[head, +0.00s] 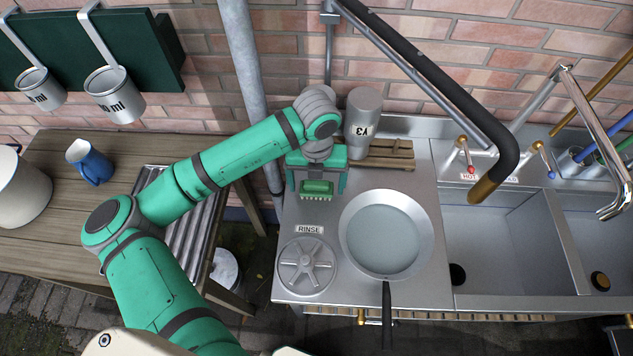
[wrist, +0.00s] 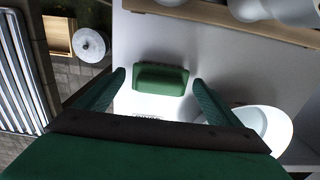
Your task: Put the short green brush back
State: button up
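The short green brush (head: 317,187) is a small block with bristles along its lower edge in the head view. It is at the left part of the metal counter, above the RINSE label. In the wrist view the green brush (wrist: 160,78) shows beyond and between my fingers. My gripper (head: 317,184) points down at it with one finger on each side. The fingers of my gripper (wrist: 159,80) are wide apart, with a clear gap to the brush on both sides. I cannot tell the exact height of the fingertips over the counter.
A round pan (head: 387,235) lies right of the brush, and a spoked metal disc (head: 306,266) lies below it. A metal churn marked Y3 (head: 362,125) stands behind, near a wooden rack (head: 392,154). A cup holding coloured handles (head: 577,164) stands behind the sinks. A sloping black-sleeved pipe (head: 430,75) hangs overhead.

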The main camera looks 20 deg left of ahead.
aim_at(316, 183)
notch_tip(316, 183, up, 12)
jog(key=shift+r, duration=0.25)
dwell(0.6)
dwell(0.5)
